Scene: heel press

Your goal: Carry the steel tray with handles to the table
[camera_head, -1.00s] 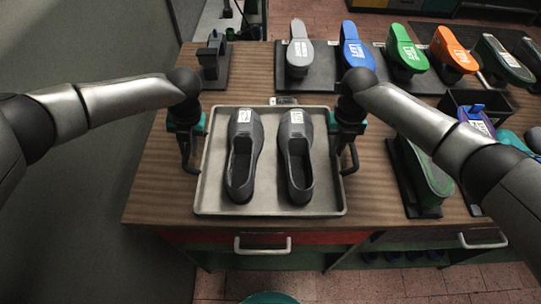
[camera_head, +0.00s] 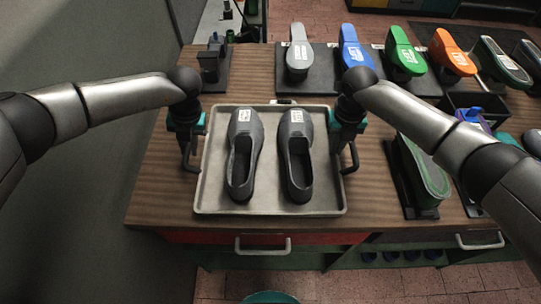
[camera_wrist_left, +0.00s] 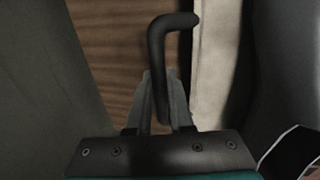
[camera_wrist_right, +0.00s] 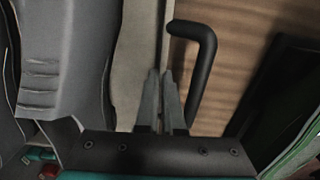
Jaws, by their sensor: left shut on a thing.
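The steel tray (camera_head: 270,205) lies level on or just above the wooden bench, with two dark grey shoes (camera_head: 243,150) (camera_head: 295,150) on it. Dark bent handles stick out from its left and right sides. My left gripper (camera_head: 186,150) is shut on the left handle (camera_wrist_left: 158,50), which runs between its fingers in the left wrist view. My right gripper (camera_head: 347,150) is beside the right handle (camera_wrist_right: 207,60). Its fingers look nearly together, and the handle passes to the right of them in the right wrist view. Whether the tray touches the bench is unclear.
The wooden bench (camera_head: 160,195) has drawers with a white pull (camera_head: 262,246) in front. Coloured shoe forms (camera_head: 355,50) stand along the back. A green form (camera_head: 425,172) stands close to the right of the tray. A dark fixture (camera_head: 212,60) stands at back left. Grey floor lies left.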

